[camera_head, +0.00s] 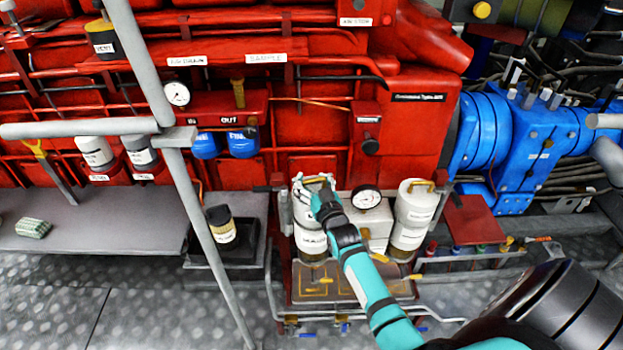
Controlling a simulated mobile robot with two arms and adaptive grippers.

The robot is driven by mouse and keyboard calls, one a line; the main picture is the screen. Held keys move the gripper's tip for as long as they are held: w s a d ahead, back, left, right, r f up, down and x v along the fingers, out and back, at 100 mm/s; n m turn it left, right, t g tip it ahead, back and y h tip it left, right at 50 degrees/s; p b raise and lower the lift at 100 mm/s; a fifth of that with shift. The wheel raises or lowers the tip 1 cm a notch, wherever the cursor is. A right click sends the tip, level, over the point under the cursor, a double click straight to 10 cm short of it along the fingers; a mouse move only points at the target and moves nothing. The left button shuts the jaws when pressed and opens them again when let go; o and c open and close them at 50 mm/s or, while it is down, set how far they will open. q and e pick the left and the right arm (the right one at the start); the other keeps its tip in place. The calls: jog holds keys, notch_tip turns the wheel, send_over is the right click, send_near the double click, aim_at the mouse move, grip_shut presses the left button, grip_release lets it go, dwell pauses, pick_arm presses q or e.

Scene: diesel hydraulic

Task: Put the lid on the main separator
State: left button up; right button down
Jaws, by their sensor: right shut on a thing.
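Two white canisters stand at the front of the red engine, a left one (310,240) and a right one (408,220). I cannot read the labels well enough to tell which is the main separator. The right canister has a brass handle on top. My right gripper (320,186) is at the top of the left canister, shut on what looks like the lid (301,193) by its brass handle. The hand partly hides the lid, so I cannot tell whether it is seated on the canister or just above it. My left gripper is not in view.
A pressure gauge (366,198) sits between the canisters, close to my right arm. A brown tray (345,290) with yellow levers is below. A grey railing (200,190) stands to the left. A blue machine (530,150) is at the right.

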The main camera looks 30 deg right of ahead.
jog(key=shift+f+b, duration=0.75)
jog(key=shift+f, duration=0.25)
dwell(0.4)
grip_release()
jog(key=shift+f, duration=0.15)
jog(key=v, duration=1.2)
jog(key=s+a+f+n+g+y, duration=0.1)
jog(key=s+a+f+g, duration=0.25)
jog(key=f, duration=0.55)
jog(key=s+a+f+n+g+y+p, duration=0.1)
jog(key=s+a+f+g, duration=0.2)
jog(key=f, duration=0.7)
jog(key=s+a+f+g+y, duration=0.1)
jog(key=s+a+f, duration=0.25)
jog(key=f, duration=0.55)
jog(key=s+f+n+g, duration=0.1)
jog(key=s+f+g, duration=0.2)
jog(key=s, duration=0.7)
jog(key=s+a+f+n+g, duration=0.1)
jog(key=s+f+g, duration=0.2)
jog(key=s+f, duration=0.5)
jog(key=s+f+n+g+y+p, duration=0.1)
jog(key=s+f+g, duration=0.2)
jog(key=s, duration=1.1)
jog(key=shift+a+f, duration=0.2)
jog(key=shift+f, duration=1.45)
